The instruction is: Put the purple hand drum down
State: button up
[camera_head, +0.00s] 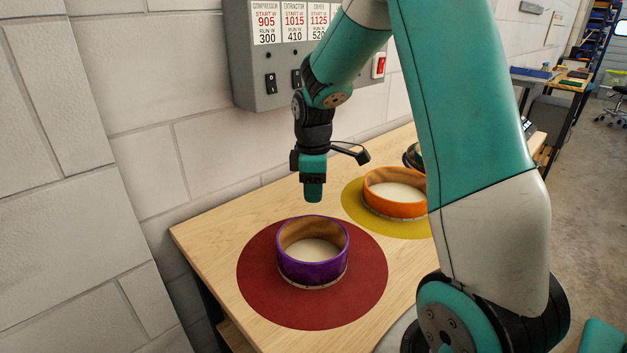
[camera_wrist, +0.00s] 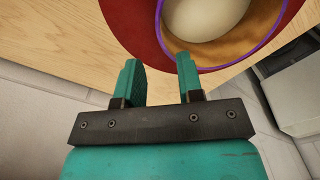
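The purple hand drum (camera_head: 313,271) stands on the round red mat (camera_head: 262,290) on the wooden table, its open side up and its pale skin at the bottom. In the wrist view the drum (camera_wrist: 200,20) shows in part at the top, cut off by the frame edge. My gripper (camera_head: 313,197) hangs above and behind the drum, pointing down and apart from it. In the wrist view my gripper (camera_wrist: 160,75) has its two teal fingers spread with nothing between them.
An orange drum (camera_head: 393,208) stands on a yellow mat (camera_head: 352,203) to the right, partly hidden by my arm. A grey switch box (camera_head: 270,80) is on the wall behind. The table (camera_head: 225,230) is bare left of the red mat.

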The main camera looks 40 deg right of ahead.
notch_tip(320, 180, up, 2)
jog(key=shift+r, duration=0.1)
jog(key=s+a+r+m+y, duration=0.1)
jog(key=s+a+r, duration=0.25)
jog(key=a, duration=0.45)
jog(key=s+a+r+y, duration=0.1)
jog(key=s+a+r, duration=0.3)
jog(key=a, duration=0.5)
jog(key=s+a+y, duration=0.1)
jog(key=s+a, duration=0.3)
jog(key=s, duration=0.3)
jog(key=s+a+m+y, duration=0.1)
jog(key=s+a, duration=0.3)
jog(key=s, duration=0.3)
jog(key=shift+a+r, duration=0.15)
jog(key=shift+a, duration=0.2)
